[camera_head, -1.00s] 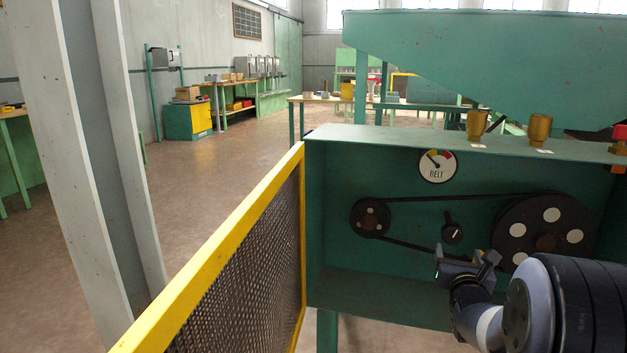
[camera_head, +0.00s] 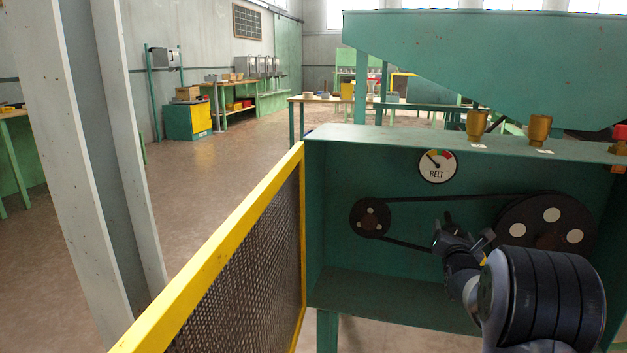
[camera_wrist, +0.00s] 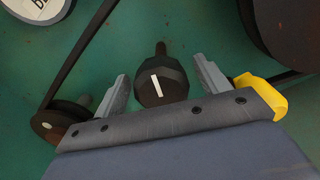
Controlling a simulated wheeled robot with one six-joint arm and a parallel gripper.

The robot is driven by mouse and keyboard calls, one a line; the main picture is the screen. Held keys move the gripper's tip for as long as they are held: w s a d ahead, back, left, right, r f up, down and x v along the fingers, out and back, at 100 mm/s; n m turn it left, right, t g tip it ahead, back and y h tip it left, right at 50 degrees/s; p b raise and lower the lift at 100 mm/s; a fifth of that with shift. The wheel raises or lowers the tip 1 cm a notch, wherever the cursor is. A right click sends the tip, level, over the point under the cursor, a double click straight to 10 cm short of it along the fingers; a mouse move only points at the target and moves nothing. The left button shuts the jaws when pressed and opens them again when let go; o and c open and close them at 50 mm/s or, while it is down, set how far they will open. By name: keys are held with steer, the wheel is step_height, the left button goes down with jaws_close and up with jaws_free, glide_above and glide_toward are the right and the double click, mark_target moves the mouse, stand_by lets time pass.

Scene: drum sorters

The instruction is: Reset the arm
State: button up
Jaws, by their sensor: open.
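My gripper (camera_head: 463,238) is in front of the green belt housing (camera_head: 330,215), between the small and large pulleys. In the wrist view my gripper (camera_wrist: 165,85) is open, with its two grey fingers apart and nothing held between them. A black knob (camera_wrist: 160,84) with a white mark is on the green panel, seen in the gap between the fingers. I cannot tell how far the fingertips are from it. In the head view my gripper and arm cover most of the knob.
The small pulley (camera_head: 370,218), large pulley (camera_head: 520,218) and belt (camera_head: 440,198) are around the knob. A gauge marked BELT (camera_head: 437,166) is above. A yellow-framed mesh guard (camera_head: 225,270) stands on the left. Two brass cups (camera_head: 538,128) are on the housing's top.

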steer(key=m, duration=0.3)
steer(key=shift+d+m, duration=0.1)
steer(key=shift+m, duration=0.3)
steer(key=m, duration=0.4)
steer(key=shift+f+m, duration=0.1)
steer(key=shift+m, duration=0.3)
steer(key=m, duration=0.4)
steer(key=shift+f+m, duration=0.1)
steer(key=shift+m, duration=0.2)
steer(key=m, duration=0.4)
steer(key=shift+f, duration=0.1)
